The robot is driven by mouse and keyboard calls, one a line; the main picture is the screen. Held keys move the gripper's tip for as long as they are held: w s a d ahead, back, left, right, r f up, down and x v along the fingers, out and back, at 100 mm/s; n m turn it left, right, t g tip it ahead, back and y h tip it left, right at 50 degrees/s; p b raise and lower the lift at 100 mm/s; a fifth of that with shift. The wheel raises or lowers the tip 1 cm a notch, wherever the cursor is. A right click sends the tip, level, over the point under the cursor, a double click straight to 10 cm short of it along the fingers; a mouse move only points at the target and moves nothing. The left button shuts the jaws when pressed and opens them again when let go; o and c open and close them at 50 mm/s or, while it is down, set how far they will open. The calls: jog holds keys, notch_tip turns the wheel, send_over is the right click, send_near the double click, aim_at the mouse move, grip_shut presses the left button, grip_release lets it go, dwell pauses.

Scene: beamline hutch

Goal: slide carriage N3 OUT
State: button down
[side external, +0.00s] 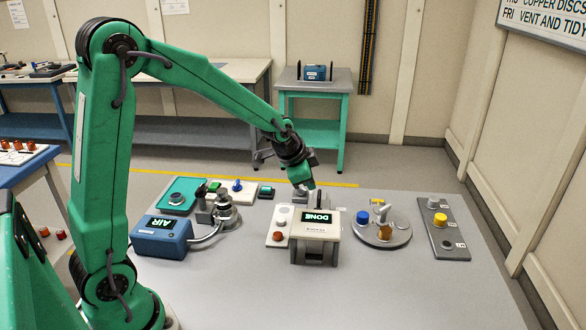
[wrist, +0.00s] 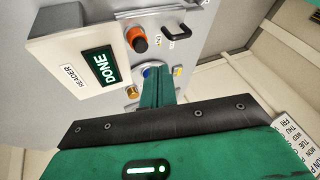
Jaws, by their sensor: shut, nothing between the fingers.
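A white reader (side external: 317,224) with a green DONE display stands in the middle of the table. It also shows in the wrist view (wrist: 85,50). In the wrist view a dark handle (wrist: 180,33) and an orange-topped knob (wrist: 136,38) sit on a grey surface beside the reader. Small lettering near the handle is too small to read, so I cannot tell which part is carriage N3. My gripper (side external: 309,185) is shut and empty, just above and behind the reader. Its green fingers (wrist: 154,72) hide part of the surface beyond.
A blue AIR box (side external: 160,238) with a hose stands left. A round plate (side external: 396,236) with blue, yellow and brass pieces is right of the reader. A grey strip (side external: 441,215) with knobs lies farther right. The table's front is clear.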

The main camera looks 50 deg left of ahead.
jog(key=shift+s+n, duration=0.2)
jog(key=shift+n, duration=0.1)
jog(key=shift+a+x, duration=0.2)
jog(key=shift+x, duration=2.3)
jog(key=shift+a+x, duration=0.15)
jog(key=shift+x, duration=2.3)
jog(key=shift+w, duration=0.1)
jog(key=shift+w+a, duration=1.85)
jog(key=shift+a, duration=0.15)
jog(key=shift+r, duration=0.2)
jog(key=d+v, duration=0.1)
jog(key=v, duration=0.8)
jog(key=shift+s+d+r, duration=0.2)
jog(key=shift+s, duration=0.2)
